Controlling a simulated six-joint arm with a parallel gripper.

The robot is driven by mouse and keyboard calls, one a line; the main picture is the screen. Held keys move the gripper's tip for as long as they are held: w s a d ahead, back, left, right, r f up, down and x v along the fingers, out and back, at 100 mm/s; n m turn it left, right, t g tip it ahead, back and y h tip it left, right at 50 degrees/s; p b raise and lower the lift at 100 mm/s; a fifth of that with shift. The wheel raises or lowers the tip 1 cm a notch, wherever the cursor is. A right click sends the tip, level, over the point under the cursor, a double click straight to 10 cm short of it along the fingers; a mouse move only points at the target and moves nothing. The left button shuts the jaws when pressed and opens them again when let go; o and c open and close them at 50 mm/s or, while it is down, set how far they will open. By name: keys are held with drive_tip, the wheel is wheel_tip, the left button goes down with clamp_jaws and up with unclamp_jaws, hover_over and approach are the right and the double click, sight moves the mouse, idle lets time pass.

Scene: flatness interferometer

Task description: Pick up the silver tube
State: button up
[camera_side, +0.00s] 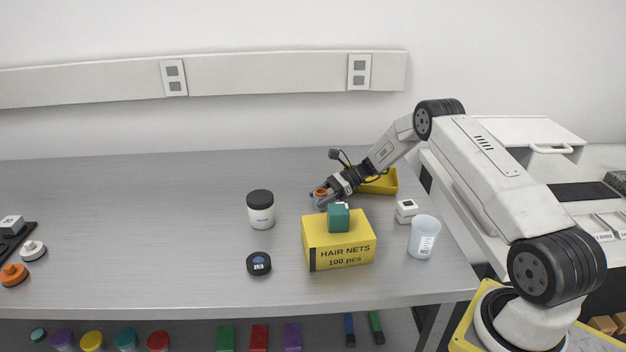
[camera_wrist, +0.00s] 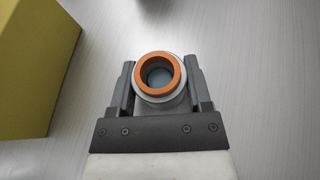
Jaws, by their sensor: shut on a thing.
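The silver tube (camera_wrist: 160,96) has a pale grey round body, an orange ring on top and a dark hollow middle. It stands upright between the two fingers of my gripper (camera_wrist: 161,82) in the wrist view, with a finger on each side. My gripper is shut on it. In the side view, my gripper (camera_side: 323,199) is low over the table behind the yellow box, and the tube's orange top (camera_side: 320,192) shows at the fingertips. The tube's lower part is mostly hidden, and I cannot tell whether its base touches the table.
The yellow hair nets box (camera_side: 338,251), with a teal block (camera_side: 339,217) on it, stands in front of my gripper. A yellow tray (camera_side: 381,184) lies behind my wrist. A black-lidded jar (camera_side: 261,212), black disc (camera_side: 259,264) and beaker (camera_side: 423,238) stand nearby. The table's left middle is clear.

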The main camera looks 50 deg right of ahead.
sight(322, 192)
drive_tip(key=shift+r, duration=0.15)
drive_tip(key=shift+r, duration=0.4)
wheel_tip(322, 192, up, 2)
drive_tip(key=shift+s+r, duration=0.1)
drive_tip(key=shift+r, duration=0.15)
drive_tip(key=s+a+r, duration=0.1)
drive_tip(key=s+r, duration=0.2)
drive_tip(key=s, duration=0.1)
drive_tip(key=s+a+r, duration=0.1)
drive_tip(key=s+r, duration=0.2)
drive_tip(key=s, duration=0.2)
drive_tip(key=s+a+r, duration=0.1)
drive_tip(key=s+r, duration=0.2)
drive_tip(key=s, duration=0.1)
drive_tip(key=shift+s+a+r, duration=0.15)
drive_tip(key=shift+a+r, duration=0.1)
drive_tip(key=shift+a, duration=0.1)
